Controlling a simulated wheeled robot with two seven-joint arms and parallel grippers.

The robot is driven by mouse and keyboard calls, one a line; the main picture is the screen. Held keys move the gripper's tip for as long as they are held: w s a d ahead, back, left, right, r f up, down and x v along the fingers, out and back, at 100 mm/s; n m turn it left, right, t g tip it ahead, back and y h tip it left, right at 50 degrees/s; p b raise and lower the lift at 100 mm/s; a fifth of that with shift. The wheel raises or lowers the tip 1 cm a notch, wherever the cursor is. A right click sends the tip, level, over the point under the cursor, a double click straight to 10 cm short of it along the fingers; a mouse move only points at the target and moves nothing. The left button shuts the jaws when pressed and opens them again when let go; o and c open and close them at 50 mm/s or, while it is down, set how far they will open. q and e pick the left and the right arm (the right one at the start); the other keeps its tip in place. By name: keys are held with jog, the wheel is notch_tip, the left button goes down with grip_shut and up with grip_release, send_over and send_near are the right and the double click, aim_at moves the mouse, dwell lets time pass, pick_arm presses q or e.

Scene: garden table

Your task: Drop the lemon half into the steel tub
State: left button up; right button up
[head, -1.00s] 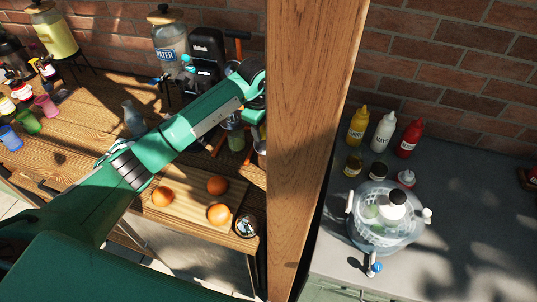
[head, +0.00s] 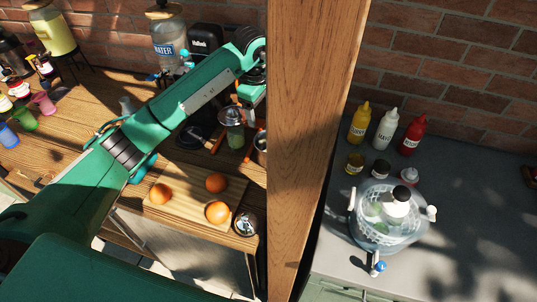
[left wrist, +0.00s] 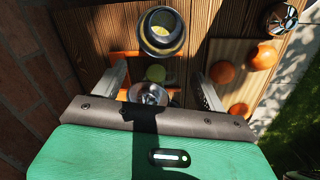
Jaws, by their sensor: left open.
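My left gripper (head: 252,102) points down beside the wooden post in the head view. In the left wrist view its two fingers (left wrist: 159,70) are apart, with nothing held between them. The steel tub (left wrist: 147,47) stands just beyond the fingertips, its round mouth facing up. A yellowish patch (left wrist: 162,30) shows inside it; I cannot tell whether this is the lemon half. A pale yellow-green round thing (left wrist: 155,73) lies lower, in line between the fingers. In the head view the tub (head: 261,147) is partly hidden by the post. My right gripper is out of view.
The wooden post (head: 310,130) stands close right of the left gripper. A board (head: 182,214) with oranges (head: 217,211) lies on the table. A shiny metal-topped item (left wrist: 148,94) sits below the gripper. A water dispenser (head: 166,40) stands behind. The brick wall (left wrist: 25,80) is close.

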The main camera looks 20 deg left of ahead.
pick_arm(q)
notch_tip(320, 180, up, 8)
jog(key=s+b, duration=0.1)
jog(key=b, duration=0.1)
jog(key=shift+f, duration=0.25)
jog(key=shift+a, duration=0.1)
